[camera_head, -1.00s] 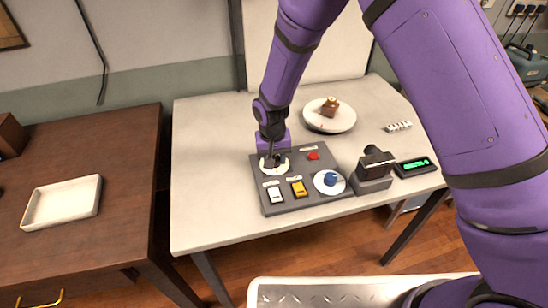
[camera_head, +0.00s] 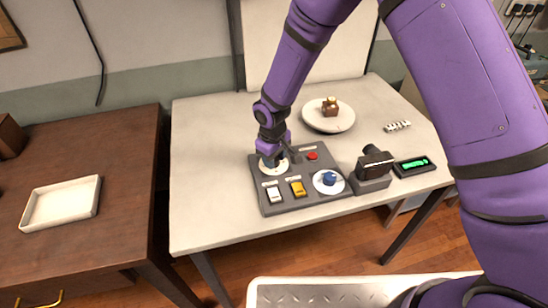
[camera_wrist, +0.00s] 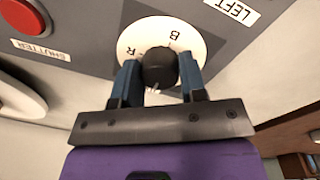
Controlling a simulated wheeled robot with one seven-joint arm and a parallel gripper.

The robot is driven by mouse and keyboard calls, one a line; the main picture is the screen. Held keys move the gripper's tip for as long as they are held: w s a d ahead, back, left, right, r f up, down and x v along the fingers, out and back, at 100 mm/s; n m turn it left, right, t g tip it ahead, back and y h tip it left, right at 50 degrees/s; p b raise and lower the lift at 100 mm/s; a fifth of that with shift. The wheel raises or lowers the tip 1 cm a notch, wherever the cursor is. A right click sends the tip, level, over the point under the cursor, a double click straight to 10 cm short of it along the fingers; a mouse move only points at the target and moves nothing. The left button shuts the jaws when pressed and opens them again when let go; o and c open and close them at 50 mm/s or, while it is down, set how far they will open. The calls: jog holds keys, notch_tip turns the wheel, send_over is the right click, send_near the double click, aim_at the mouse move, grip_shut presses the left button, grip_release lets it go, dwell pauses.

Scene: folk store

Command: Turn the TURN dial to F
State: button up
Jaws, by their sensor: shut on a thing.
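The dial (camera_head: 282,169) is a white disc with a dark knob at the back left of a grey control panel. In the wrist view its disc (camera_wrist: 192,42) shows the letters R and B; other marks are hidden. My gripper (camera_head: 273,161) is at this dial, and in the wrist view its two blue fingers (camera_wrist: 160,70) are shut on the dark round knob (camera_wrist: 159,64). A small pale pointer shows below the knob. No F and no TURN label can be read. A brown block (camera_head: 331,108) with a pale top sits on a round white plate (camera_head: 345,122).
The panel (camera_head: 286,205) also holds a red button (camera_head: 312,156), a white switch (camera_head: 274,195), a yellow switch (camera_head: 298,188) and a blue knob (camera_head: 329,179). A black camera-like device (camera_head: 374,164) and a green display (camera_head: 413,165) stand to the right.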

dwell(0.3)
jog(key=o, duration=0.9)
jog(key=shift+r, duration=0.1)
jog(key=r, duration=1)
jog(key=shift+s+a+r, duration=0.15)
jog(key=shift+s+r, duration=0.05)
jog(key=shift+r, duration=0.1)
